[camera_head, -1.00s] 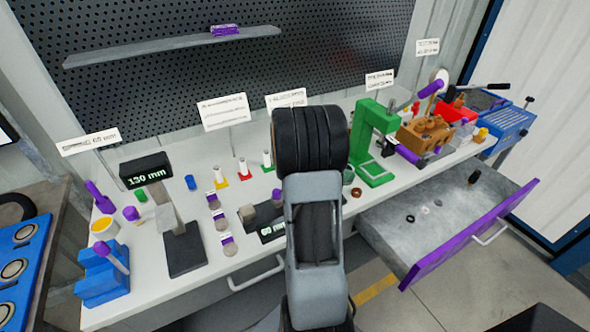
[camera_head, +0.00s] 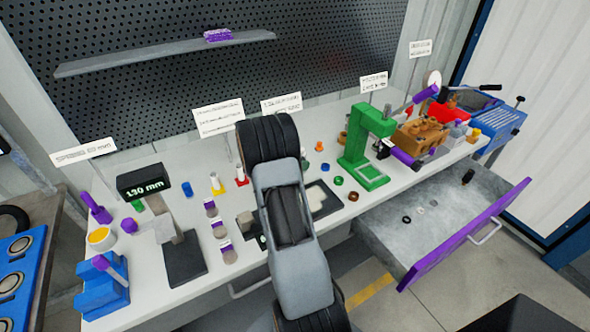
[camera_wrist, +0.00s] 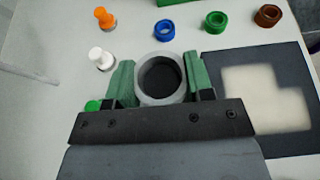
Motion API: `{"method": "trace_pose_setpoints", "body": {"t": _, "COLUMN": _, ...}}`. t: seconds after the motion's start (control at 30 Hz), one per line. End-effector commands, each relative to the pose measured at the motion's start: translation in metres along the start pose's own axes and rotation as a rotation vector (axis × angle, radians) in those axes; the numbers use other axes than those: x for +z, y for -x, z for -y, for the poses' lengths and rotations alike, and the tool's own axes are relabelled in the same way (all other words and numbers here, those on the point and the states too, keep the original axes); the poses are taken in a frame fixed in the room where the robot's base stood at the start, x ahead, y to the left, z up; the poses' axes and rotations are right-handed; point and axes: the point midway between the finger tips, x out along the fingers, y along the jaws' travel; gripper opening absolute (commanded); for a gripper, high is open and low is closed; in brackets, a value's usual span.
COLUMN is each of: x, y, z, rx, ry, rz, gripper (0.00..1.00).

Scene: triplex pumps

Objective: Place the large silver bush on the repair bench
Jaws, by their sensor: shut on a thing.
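The large silver bush (camera_wrist: 160,98) is a thick grey ring with a dark hole, seen in the wrist view. My gripper (camera_wrist: 161,72) is shut on it, with a green finger on either side. Its height over the white bench top (camera_wrist: 40,115) is hard to tell. The bench (camera_head: 145,260) runs across the head view. There my arm hides the gripper and the bush.
A dark mat with a pale cross-shaped patch (camera_wrist: 292,140) lies right of the gripper. Orange (camera_wrist: 103,17) and white (camera_wrist: 100,57) pegs stand left; blue, green and brown rings lie beyond. A green press (camera_head: 365,150) and an open drawer (camera_head: 440,225) are farther right.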

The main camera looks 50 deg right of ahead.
Motion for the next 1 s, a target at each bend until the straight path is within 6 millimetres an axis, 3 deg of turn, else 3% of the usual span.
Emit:
{"method": "trace_pose_setpoints", "body": {"t": 0.33, "x": -0.024, "y": 0.003, "z": -0.014, "rx": 0.002, "ry": 0.002, "rz": 0.0, "gripper": 0.2}}
{"method": "trace_pose_setpoints", "body": {"t": 0.57, "x": -0.046, "y": -0.007, "z": -0.013, "rx": 0.001, "ry": 0.002, "rz": 0.0, "gripper": 0.2}}
{"method": "trace_pose_setpoints", "body": {"t": 0.97, "x": -0.051, "y": -0.01, "z": -0.013, "rx": 0.001, "ry": -0.001, "rz": 0.0, "gripper": 0.2}}
{"method": "trace_pose_setpoints", "body": {"t": 1.0, "x": -0.051, "y": -0.009, "z": -0.012, "rx": 0.001, "ry": -0.001, "rz": 0.0, "gripper": 0.52}}
